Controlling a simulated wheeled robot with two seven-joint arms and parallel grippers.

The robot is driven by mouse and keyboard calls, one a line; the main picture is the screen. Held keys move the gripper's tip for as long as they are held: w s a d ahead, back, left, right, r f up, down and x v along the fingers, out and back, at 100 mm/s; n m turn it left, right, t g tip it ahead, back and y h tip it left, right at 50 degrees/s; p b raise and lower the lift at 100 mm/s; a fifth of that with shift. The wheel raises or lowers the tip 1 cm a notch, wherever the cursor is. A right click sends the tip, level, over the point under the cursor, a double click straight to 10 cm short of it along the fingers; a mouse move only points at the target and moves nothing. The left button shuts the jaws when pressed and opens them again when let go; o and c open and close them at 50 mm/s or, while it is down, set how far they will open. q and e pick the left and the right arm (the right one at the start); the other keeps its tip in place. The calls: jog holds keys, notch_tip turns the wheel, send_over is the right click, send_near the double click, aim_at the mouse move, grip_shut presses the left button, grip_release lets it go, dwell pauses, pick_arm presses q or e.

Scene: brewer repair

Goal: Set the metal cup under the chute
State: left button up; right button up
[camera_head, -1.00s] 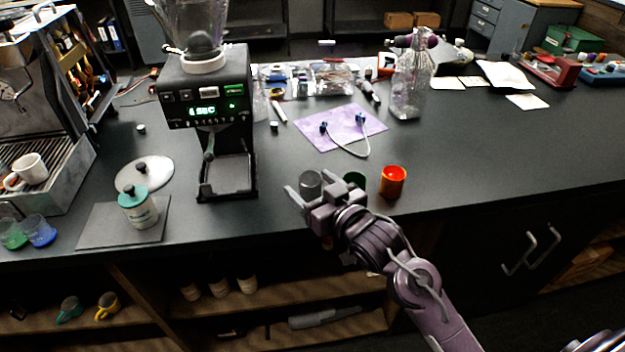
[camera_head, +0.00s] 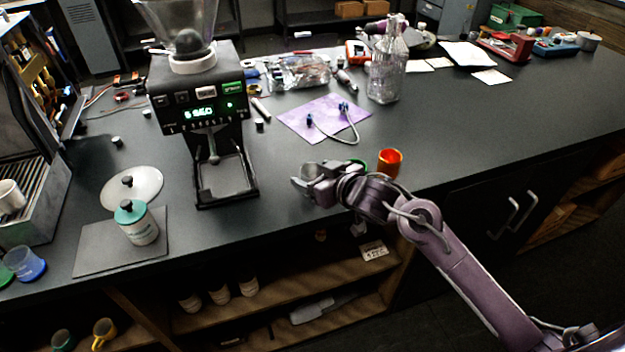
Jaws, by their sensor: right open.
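The black grinder (camera_head: 200,90) stands at the left middle of the counter. Its chute (camera_head: 211,145) hangs over an empty platform (camera_head: 225,178) with no cup on it. My right gripper (camera_head: 299,178) is open at the counter's front edge, to the right of the grinder, fingers pointing left. A grey metal cup (camera_head: 310,170) appears to be between its fingers, mostly hidden by them and hard to tell from the gripper. My left gripper is out of view.
An orange cup (camera_head: 389,163) and a mostly hidden green cup (camera_head: 359,163) stand behind my right wrist. A purple cloth (camera_head: 318,120) with a cable lies behind. A glass bottle (camera_head: 386,75) stands further back. A white canister (camera_head: 138,224) sits on a grey mat at left.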

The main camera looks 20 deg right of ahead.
aim_at(306, 170)
jog(key=shift+x, duration=1.6)
jog(key=shift+r, duration=0.1)
jog(key=shift+c, duration=0.4)
jog(key=c, duration=1.1)
